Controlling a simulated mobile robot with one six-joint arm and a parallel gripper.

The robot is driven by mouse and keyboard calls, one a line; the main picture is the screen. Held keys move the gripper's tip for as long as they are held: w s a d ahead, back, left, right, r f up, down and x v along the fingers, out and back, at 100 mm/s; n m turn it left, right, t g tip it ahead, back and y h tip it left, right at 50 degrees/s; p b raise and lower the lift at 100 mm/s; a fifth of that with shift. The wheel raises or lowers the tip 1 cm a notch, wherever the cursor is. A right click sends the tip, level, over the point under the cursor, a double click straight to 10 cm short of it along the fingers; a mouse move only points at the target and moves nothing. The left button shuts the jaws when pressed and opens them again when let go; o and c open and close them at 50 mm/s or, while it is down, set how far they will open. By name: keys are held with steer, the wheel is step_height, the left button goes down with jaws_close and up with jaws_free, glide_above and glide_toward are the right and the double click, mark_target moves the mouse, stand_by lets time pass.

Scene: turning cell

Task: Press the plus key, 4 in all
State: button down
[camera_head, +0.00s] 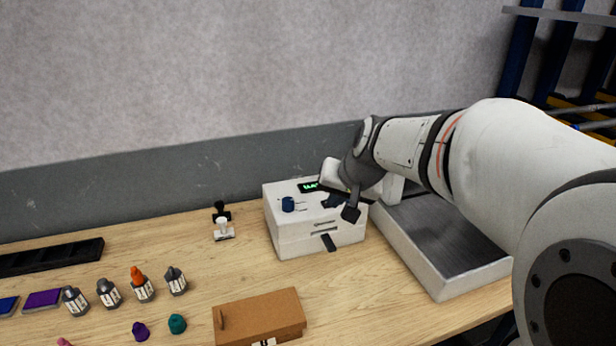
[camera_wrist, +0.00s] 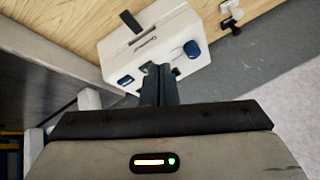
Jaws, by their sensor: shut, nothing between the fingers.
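A white box-shaped device (camera_head: 287,236) stands on the bench, with a lit green display (camera_head: 308,187) and a round blue knob (camera_head: 288,204) on top. The wrist view shows the device (camera_wrist: 115,52), its blue knob (camera_wrist: 191,49) and a second blue part (camera_wrist: 126,79). My gripper (camera_head: 350,213) is over the right part of the device's top. In the wrist view the gripper (camera_wrist: 160,69) is shut and empty, its fingertips covering part of the top between the two blue parts. No plus mark is readable, and I cannot tell whether the fingertips touch a key.
A shallow grey-floored tray (camera_head: 440,285) stands right of the device. A stamp (camera_head: 223,230) is to its left. A brown box (camera_head: 260,316) lies in front. Several small bottles (camera_head: 142,287) stand at the left. A grey wall band (camera_head: 130,184) runs behind the bench.

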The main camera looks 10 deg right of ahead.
steer(key=w+d+m+t+b, duration=0.1)
steer(key=w+d+m+t, duration=0.1)
steer(key=w, duration=1.3)
steer(key=shift+w+f+m+t, duration=0.2)
steer(key=shift+m+t, duration=0.1)
steer(key=shift+m, duration=0.1)
steer(key=shift+d, duration=0.1)
step_height(320, 180, down, 8)
steer(key=b, duration=0.5)
steer(key=shift+r+b, duration=0.2)
steer(key=shift+b, duration=0.15)
steer(key=shift+f+b, duration=0.6)
steer(key=shift+b, duration=0.1)
steer(key=shift+f, duration=0.15)
steer(key=shift+f+b, duration=0.3)
steer(key=shift+b, duration=0.25)
